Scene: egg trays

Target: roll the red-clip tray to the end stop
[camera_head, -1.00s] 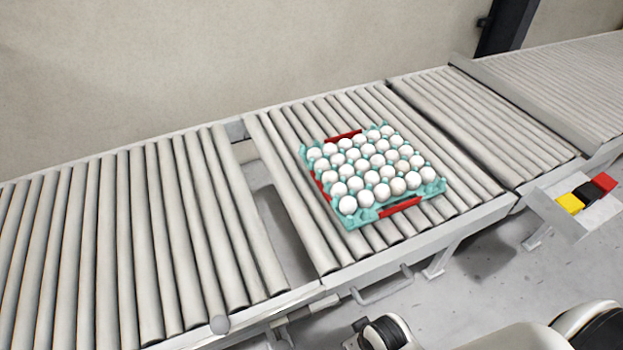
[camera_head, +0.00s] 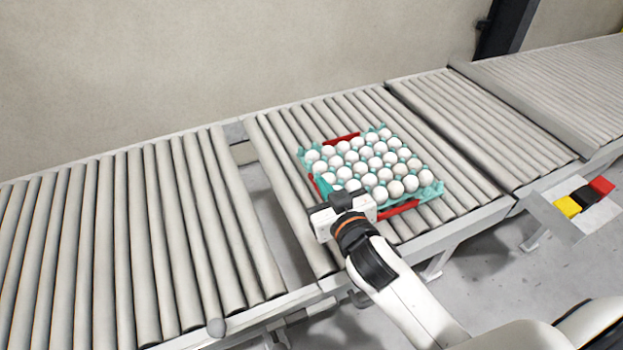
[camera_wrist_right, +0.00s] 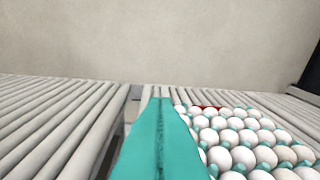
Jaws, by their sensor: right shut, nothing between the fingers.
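The teal egg tray with red clips (camera_head: 428,192) sits flat on the middle roller section, full of white eggs. Red clips show on its far edge (camera_head: 342,138) and near edge (camera_head: 400,208); the left one is partly hidden. My right gripper (camera_head: 327,180) is at the tray's left side, its teal fingers shut with nothing between them. In the wrist view the shut fingers (camera_wrist_right: 160,108) stand just left of the eggs; I cannot tell whether they touch the tray. My left gripper is not in view. I cannot clearly identify the end stop.
A gap (camera_head: 275,205) separates the left rollers (camera_head: 110,250) from the tray's section. Bare rollers (camera_head: 490,120) lie to the right, with a raised grey bar (camera_head: 520,100) beyond. A bracket with yellow, black and red blocks (camera_head: 585,196) hangs at the near right side.

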